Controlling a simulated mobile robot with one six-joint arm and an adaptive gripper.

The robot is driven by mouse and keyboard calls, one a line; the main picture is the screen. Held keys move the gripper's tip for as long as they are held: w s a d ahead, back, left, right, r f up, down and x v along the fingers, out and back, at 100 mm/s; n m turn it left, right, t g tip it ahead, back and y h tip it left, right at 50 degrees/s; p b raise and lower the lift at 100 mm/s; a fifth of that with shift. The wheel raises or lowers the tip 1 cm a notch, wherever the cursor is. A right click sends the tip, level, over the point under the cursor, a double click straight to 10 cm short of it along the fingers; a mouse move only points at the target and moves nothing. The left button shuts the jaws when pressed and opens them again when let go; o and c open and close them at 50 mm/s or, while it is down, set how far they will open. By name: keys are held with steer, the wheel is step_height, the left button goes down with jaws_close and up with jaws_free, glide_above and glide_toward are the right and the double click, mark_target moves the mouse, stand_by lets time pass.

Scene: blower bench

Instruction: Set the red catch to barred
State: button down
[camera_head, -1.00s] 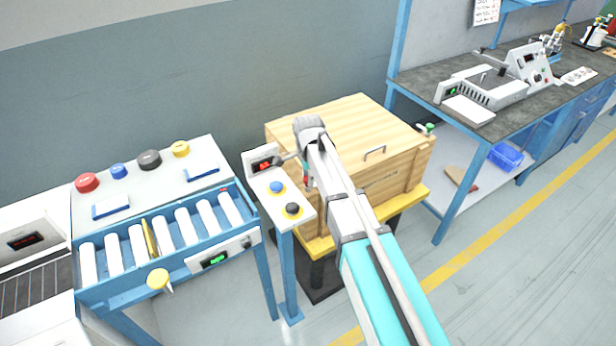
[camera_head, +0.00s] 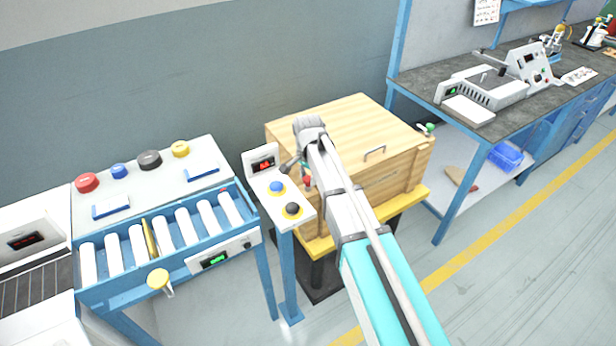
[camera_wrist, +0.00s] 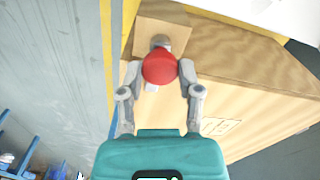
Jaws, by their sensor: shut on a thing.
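The red catch has a round red knob (camera_wrist: 160,67), seen from above in the wrist view on the side of the wooden crate. In the head view the knob (camera_head: 308,181) shows at the crate's left side, partly hidden by my arm. My gripper (camera_wrist: 160,74) has one finger on each side of the knob and is shut on it. In the head view my gripper is mostly hidden behind my wrist. I cannot tell the catch's setting from these frames.
The wooden crate (camera_head: 330,117) stands on a yellow-edged stand. A green-knobbed catch (camera_head: 430,128) is at its far right. A button post (camera_head: 277,181) stands close left of my gripper, beside a roller conveyor (camera_head: 233,253). A workbench (camera_head: 414,83) is to the right.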

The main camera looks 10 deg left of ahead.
mark_target(309, 178)
steer(key=shift+c, duration=1.4)
jaws_free()
steer(key=shift+m, duration=0.5)
steer(key=m, duration=0.3)
steer(key=shift+m, duration=0.3)
steer(key=shift+r+p, duration=0.3)
steer(key=shift+p, duration=0.05)
step_height(309, 178, up, 14)
steer(key=f+p, duration=0.1)
steer(key=p, duration=1.2)
steer(key=s+d+f+n+b, duration=0.2)
steer(key=s+d+n, duration=0.1)
steer(key=d, duration=0.6)
steer(key=s+d+f+n+b, duration=0.2)
steer(key=s+d, duration=0.3)
steer(key=d, duration=0.5)
steer(key=s+d+f+n+b, duration=0.2)
steer(key=s+d+n, duration=0.2)
steer(key=d, duration=0.6)
steer(key=shift+f+b, duration=0.3)
